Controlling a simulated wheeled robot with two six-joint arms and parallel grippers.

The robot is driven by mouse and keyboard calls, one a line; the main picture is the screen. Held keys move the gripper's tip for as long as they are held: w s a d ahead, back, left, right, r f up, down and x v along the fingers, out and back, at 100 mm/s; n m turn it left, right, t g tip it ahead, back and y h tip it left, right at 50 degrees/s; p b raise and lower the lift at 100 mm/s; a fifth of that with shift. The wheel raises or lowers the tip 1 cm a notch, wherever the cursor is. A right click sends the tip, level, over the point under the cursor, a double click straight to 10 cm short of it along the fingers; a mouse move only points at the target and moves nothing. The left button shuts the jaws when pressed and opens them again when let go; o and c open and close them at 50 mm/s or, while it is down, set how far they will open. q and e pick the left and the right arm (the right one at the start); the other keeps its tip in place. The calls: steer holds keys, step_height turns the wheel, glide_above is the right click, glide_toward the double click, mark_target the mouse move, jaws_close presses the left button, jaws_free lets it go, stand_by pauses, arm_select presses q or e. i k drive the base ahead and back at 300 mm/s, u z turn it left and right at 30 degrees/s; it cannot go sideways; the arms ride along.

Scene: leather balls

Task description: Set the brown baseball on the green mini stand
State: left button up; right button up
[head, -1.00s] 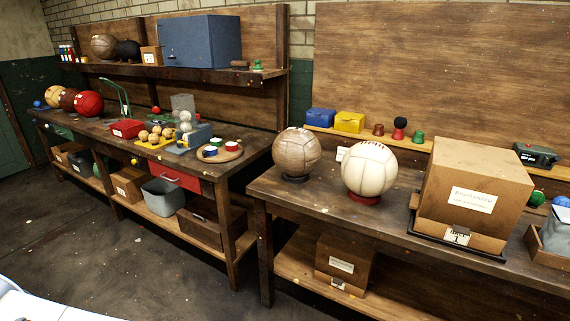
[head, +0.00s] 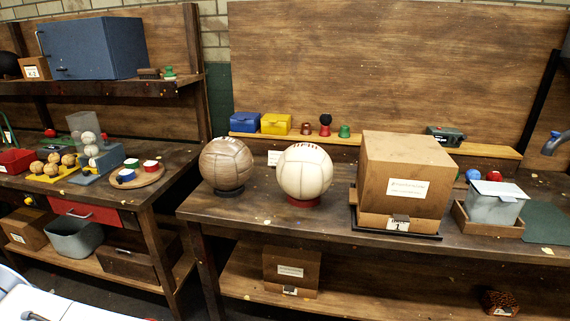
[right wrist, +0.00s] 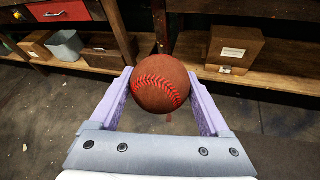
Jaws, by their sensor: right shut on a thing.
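The brown baseball (right wrist: 163,85) with red stitching is held between the lilac fingers of my right gripper (right wrist: 160,76) in the right wrist view, above the floor in front of the benches. A green mini stand (head: 344,131) sits empty on the narrow ledge at the back of the right bench in the head view. Beside it on the left are a red mini stand (head: 325,131) with a dark ball on it and a brown one (head: 306,129). Another small green stand-like piece (head: 168,73) is on the upper left shelf. My left gripper is out of view.
A pale volleyball (head: 304,172), a brown ball (head: 227,163) and a large cardboard box (head: 405,179) stand on the right bench in front of the ledge. A yellow box (head: 276,124) and a blue box (head: 244,122) share the ledge. A gap separates the two benches.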

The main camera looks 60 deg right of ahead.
mark_target(345, 131)
steer(key=z, duration=1.65)
